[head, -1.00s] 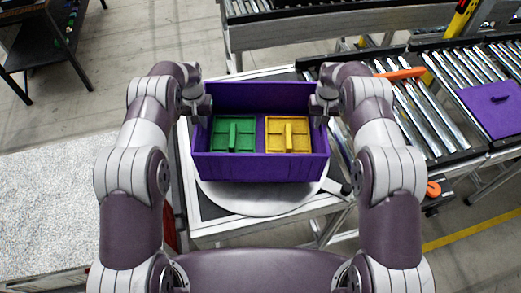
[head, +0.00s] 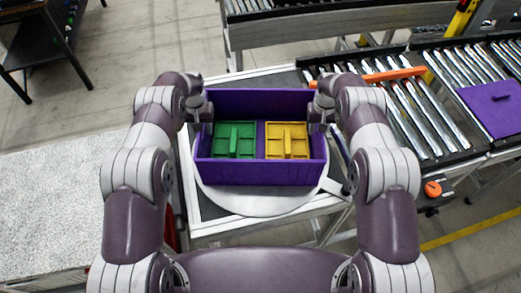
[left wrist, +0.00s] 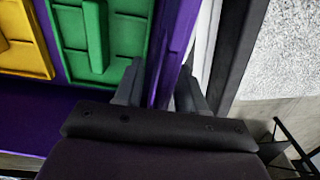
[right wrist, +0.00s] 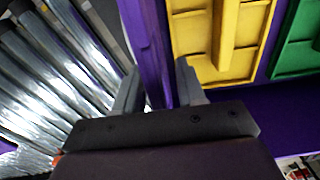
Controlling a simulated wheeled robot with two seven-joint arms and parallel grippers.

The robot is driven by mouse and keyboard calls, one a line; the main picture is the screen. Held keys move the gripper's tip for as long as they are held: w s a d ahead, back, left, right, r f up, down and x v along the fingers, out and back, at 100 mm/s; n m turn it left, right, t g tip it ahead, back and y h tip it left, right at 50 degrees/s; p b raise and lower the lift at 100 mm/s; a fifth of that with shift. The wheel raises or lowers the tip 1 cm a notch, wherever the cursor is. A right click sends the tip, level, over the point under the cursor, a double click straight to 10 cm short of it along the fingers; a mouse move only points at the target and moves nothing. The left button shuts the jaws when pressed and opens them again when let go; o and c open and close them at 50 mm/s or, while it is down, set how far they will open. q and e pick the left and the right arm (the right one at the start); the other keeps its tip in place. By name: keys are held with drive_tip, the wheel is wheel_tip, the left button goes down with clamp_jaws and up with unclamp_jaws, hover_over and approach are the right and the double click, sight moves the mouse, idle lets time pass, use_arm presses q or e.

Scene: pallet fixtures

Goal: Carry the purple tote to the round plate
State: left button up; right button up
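The purple tote (head: 260,172) is level over the round plate (head: 255,202), whose pale rim shows around its front; whether it touches the plate I cannot tell. Inside the tote are a green part (head: 218,143) on the left and a yellow part (head: 272,143) on the right. My left gripper (head: 203,116) is shut on the tote's left wall, with a finger on each side of the wall (left wrist: 170,60). My right gripper (head: 318,116) is shut on the right wall, and its fingers straddle that wall (right wrist: 150,50) too.
A roller conveyor (head: 415,118) stands at the right, with an orange bar (head: 395,75) across it and a purple panel (head: 495,105) farther right. Another conveyor (head: 300,10) runs along the back. A speckled pale surface (head: 50,215) lies at the left.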

use_arm(q)
drive_tip(key=shift+s+r, duration=0.1)
drive_tip(key=shift+s, duration=0.05)
use_arm(e)
drive_tip(key=shift+s, duration=0.15)
use_arm(q)
drive_tip(key=shift+w, duration=0.2)
use_arm(e)
drive_tip(key=shift+w, duration=0.2)
use_arm(q)
wheel_tip(320, 180, up, 11)
drive_tip(key=shift+f, duration=0.1)
use_arm(e)
drive_tip(key=shift+s, duration=0.15)
use_arm(q)
drive_tip(key=shift+r, duration=0.45)
use_arm(e)
wheel_tip(320, 180, up, 12)
